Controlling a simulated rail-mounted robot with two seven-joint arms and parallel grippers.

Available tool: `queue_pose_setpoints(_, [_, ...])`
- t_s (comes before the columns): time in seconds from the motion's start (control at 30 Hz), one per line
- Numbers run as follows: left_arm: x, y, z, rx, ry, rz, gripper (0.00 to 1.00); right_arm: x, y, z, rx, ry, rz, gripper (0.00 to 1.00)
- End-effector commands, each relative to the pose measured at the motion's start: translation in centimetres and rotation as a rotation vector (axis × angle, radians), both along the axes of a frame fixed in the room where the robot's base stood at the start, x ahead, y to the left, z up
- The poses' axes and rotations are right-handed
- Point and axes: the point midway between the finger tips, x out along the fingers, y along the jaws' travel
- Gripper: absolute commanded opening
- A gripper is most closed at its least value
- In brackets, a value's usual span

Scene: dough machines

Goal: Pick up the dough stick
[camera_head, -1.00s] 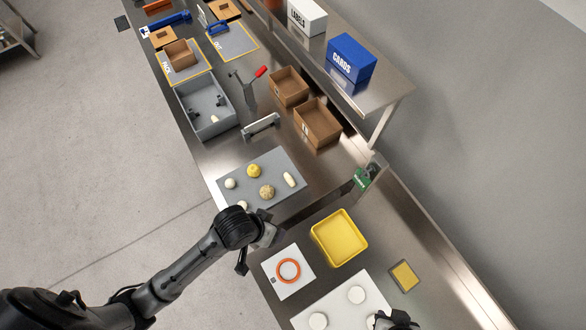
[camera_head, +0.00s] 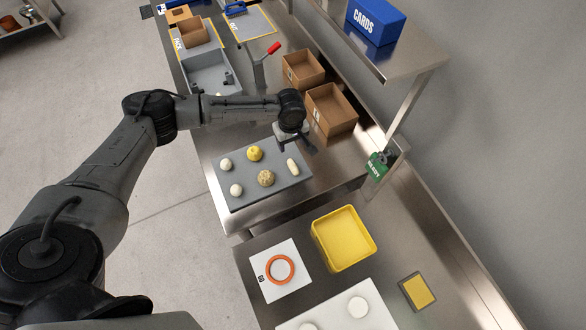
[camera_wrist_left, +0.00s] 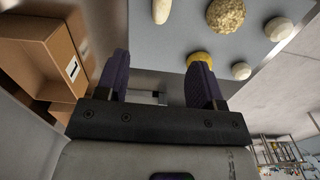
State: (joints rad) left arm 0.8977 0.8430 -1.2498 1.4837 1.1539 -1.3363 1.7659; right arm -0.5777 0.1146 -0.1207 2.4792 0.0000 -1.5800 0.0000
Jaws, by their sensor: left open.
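The dough stick (camera_head: 292,166) is a pale, elongated piece lying near the right edge of a grey board (camera_head: 250,197). It also shows at the top edge of the left wrist view (camera_wrist_left: 161,10), partly cut off. My left gripper (camera_head: 298,145) is over the far right part of the board, close to the far end of the stick. In the left wrist view its two dark fingers (camera_wrist_left: 160,75) are spread with nothing between them; the stick lies beyond them. My right gripper does not show.
A yellow dough ball (camera_head: 255,153), a crumbly ball (camera_head: 265,178) and pale balls (camera_head: 225,165) share the board. Cardboard boxes (camera_head: 331,109) stand behind it on the right. A yellow tray (camera_head: 344,239) and a white card with an orange ring (camera_head: 280,270) are in front.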

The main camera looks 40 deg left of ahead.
Motion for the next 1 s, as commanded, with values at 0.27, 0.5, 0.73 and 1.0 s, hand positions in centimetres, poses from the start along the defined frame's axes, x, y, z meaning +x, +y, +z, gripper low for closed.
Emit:
queue_pose_setpoints(0.27, [0.2,0.4,-4.5,0.003,0.003,0.021,0.62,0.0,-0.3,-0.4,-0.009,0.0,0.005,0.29])
queue_pose_setpoints(0.5, [0.1,0.3,-7.4,0.003,0.001,0.019,0.62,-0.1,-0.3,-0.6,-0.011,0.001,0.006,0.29])
queue_pose_setpoints(0.73, [0.1,0.4,-8.4,0.004,0.001,0.018,0.62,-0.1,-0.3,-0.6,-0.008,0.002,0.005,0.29])
queue_pose_setpoints(1.0, [0.1,0.3,-11.9,0.004,0.002,0.018,0.62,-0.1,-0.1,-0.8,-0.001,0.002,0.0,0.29])
